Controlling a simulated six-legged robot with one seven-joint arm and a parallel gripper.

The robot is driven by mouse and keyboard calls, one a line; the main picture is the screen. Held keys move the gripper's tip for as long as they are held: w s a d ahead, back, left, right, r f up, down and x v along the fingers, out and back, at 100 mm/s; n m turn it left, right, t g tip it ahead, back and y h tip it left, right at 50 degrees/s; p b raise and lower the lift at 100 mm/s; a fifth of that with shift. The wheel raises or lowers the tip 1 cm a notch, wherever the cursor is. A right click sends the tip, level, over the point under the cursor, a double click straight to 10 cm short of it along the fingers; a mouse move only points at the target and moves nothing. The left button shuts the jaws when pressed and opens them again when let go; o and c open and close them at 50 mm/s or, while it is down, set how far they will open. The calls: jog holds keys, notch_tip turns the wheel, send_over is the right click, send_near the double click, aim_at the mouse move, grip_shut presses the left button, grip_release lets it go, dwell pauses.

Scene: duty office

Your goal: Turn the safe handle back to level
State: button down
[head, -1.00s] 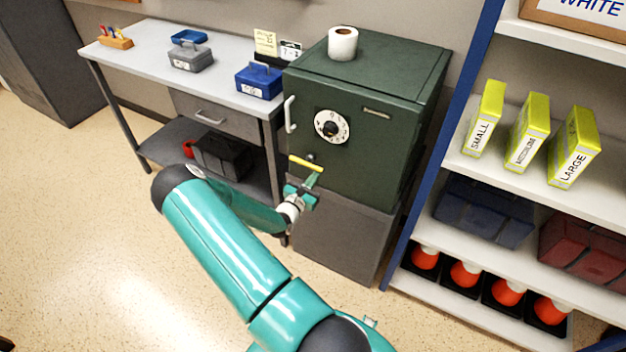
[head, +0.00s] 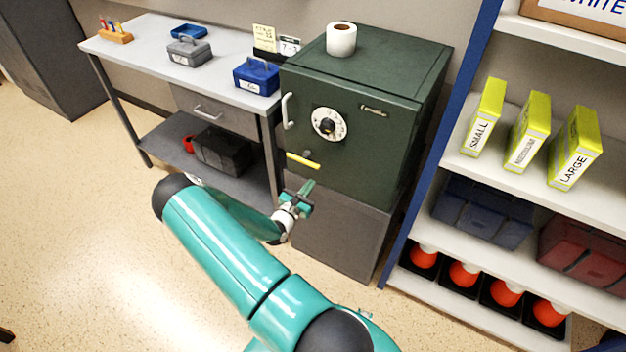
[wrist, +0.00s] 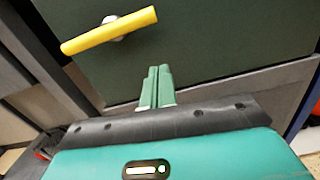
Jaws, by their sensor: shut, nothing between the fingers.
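The dark green safe (head: 385,135) stands on a grey base cabinet. Its yellow handle bar (head: 304,161) sits low on the left of the door, below the white dial (head: 329,124). In the wrist view the handle (wrist: 110,30) lies at the upper left, on a pale round hub. My gripper (head: 308,185) is just below the handle, apart from it. Its green fingers (wrist: 157,76) are together, with nothing between them.
A grey desk (head: 140,50) with a blue box (head: 257,78) stands close on the left. A shelf unit (head: 470,155) with yellow boxes stands on the right. A paper roll (head: 341,39) is on the safe. Open floor lies at the left front.

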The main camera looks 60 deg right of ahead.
jog(key=a, duration=0.9)
jog(key=shift+s+a+f, duration=0.15)
jog(key=shift+s+a, duration=0.2)
jog(key=a+r+m+g+y, duration=0.35)
jog(key=a+r+m, duration=0.3)
jog(key=r, duration=0.35)
jog(key=a+r+m+g+y, duration=0.3)
jog(key=a+r+m+y, duration=0.3)
jog(key=r, duration=0.4)
jog(key=s+a+r+m+t+y, duration=0.2)
jog(key=s+a+r+t+y, duration=0.2)
jog(key=a+r, duration=0.6)
jog(key=s+a+r+m+t+y, duration=0.3)
jog(key=s+a+r+t+y, duration=0.2)
jog(key=a+r, duration=0.6)
jog(key=shift+a+r+t, duration=0.2)
jog(key=shift+a+t, duration=0.55)
jog(key=shift+a, duration=0.05)
jog(key=shift+s+d+m, duration=0.15)
jog(key=shift+d+m, duration=0.1)
jog(key=shift+m, duration=0.1)
